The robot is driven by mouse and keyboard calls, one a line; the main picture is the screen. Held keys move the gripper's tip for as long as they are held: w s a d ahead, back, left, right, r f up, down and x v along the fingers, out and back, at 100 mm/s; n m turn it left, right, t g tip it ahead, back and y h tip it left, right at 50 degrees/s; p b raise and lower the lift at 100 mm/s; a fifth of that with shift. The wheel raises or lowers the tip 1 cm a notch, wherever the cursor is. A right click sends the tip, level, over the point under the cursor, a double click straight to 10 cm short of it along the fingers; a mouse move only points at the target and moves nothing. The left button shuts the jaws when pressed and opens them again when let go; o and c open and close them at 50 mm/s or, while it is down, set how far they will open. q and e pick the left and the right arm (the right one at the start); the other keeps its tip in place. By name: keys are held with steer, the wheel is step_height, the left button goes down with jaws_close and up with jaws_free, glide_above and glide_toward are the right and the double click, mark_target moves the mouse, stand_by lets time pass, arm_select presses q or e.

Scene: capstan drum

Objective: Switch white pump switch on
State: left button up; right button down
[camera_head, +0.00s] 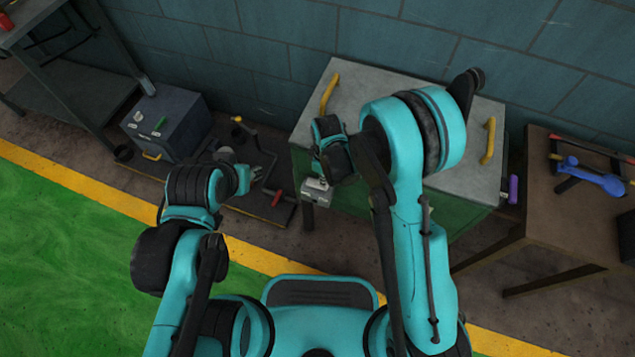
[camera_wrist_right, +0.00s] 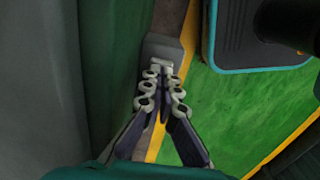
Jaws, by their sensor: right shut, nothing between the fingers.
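A small grey box (camera_head: 316,198) sits at the front left corner of the green cabinet. A pale piece shows at its top; I cannot tell whether it is the white pump switch or my fingertips. My right gripper (camera_wrist_right: 163,76) is shut and empty, its tips right at the grey box (camera_wrist_right: 162,48) in the right wrist view. I cannot tell whether they touch. The switch's position is not clear. A dark box (camera_head: 180,112) at left carries a small white lever (camera_head: 138,115) and a green lever (camera_head: 160,124). My left gripper (camera_head: 253,171) is apart from both boxes, its fingers small and unclear.
The cabinet (camera_head: 460,110) has a grey top with yellow handles. A low dark stand with a red handle (camera_head: 277,197) lies on the floor beside it. A brown table (camera_head: 565,215) with blue and red tools stands right. Green floor (camera_head: 70,260) is clear at left.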

steer(key=shift+f, duration=0.65)
stand_by(0.3)
steer(key=shift+r+p, duration=2)
steer(key=shift+r, duration=1.55)
steer(key=shift+s+f, duration=0.1)
steer(key=shift+s, duration=0.05)
